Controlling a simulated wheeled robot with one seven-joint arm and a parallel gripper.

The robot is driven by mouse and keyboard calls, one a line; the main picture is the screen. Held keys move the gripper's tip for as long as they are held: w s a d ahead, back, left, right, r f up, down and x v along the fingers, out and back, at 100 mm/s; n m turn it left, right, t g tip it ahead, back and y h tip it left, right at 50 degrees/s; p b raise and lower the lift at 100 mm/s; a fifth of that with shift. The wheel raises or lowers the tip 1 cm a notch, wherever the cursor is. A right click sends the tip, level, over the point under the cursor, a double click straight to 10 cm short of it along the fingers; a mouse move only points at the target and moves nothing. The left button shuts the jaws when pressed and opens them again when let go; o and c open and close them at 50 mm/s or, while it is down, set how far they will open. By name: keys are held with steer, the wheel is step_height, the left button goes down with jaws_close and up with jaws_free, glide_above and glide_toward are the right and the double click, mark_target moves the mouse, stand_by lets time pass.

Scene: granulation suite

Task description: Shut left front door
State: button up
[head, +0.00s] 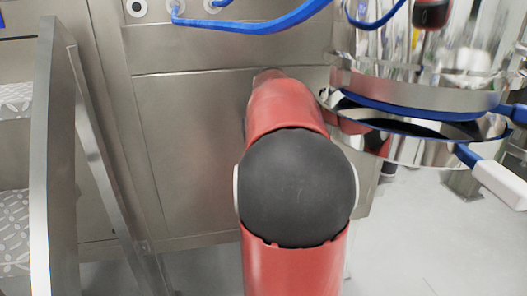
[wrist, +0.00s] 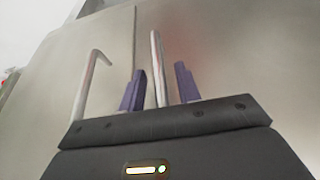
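In the head view a metal door (head: 52,160) stands open, nearly edge-on, at the left, with patterned surfaces visible beside it. I cannot tell for sure whether it is the left front door. In the wrist view my gripper (wrist: 160,85) has its two purple fingers apart. An upright metal bar handle (wrist: 157,65) stands between them, with a gap visible on each side. A second, bent bar handle (wrist: 88,82) is left of the fingers. Behind them are flat metal panels (wrist: 225,50) with a vertical seam. My gripper is hidden behind my red arm in the head view.
A broad metal cabinet front (head: 190,150) is behind my arm. A shiny round vessel with a clamp ring (head: 420,95) stands close at the right, with blue hoses (head: 255,24) above. Pale floor (head: 410,245) is open at lower right.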

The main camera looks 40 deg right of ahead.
steer(key=v, duration=0.7)
stand_by(0.4)
steer(key=s+a+f+n+t+y, duration=0.1)
steer(key=s+a+f+n, duration=0.15)
steer(key=a, duration=0.65)
steer(key=s+a+f+n, duration=0.1)
steer(key=s+a+f, duration=0.15)
steer(key=a, duration=0.75)
steer(key=s+a+f+n+y, duration=0.1)
steer(key=s+a+f+n, duration=0.1)
steer(key=s+a+f, duration=0.6)
steer(key=s+a, duration=0.2)
steer(key=shift+s+a+f+n+t, duration=0.25)
steer(key=shift+s+f+n+t, duration=0.05)
steer(key=shift+f+n+t, duration=0.1)
steer(key=shift+d, duration=0.1)
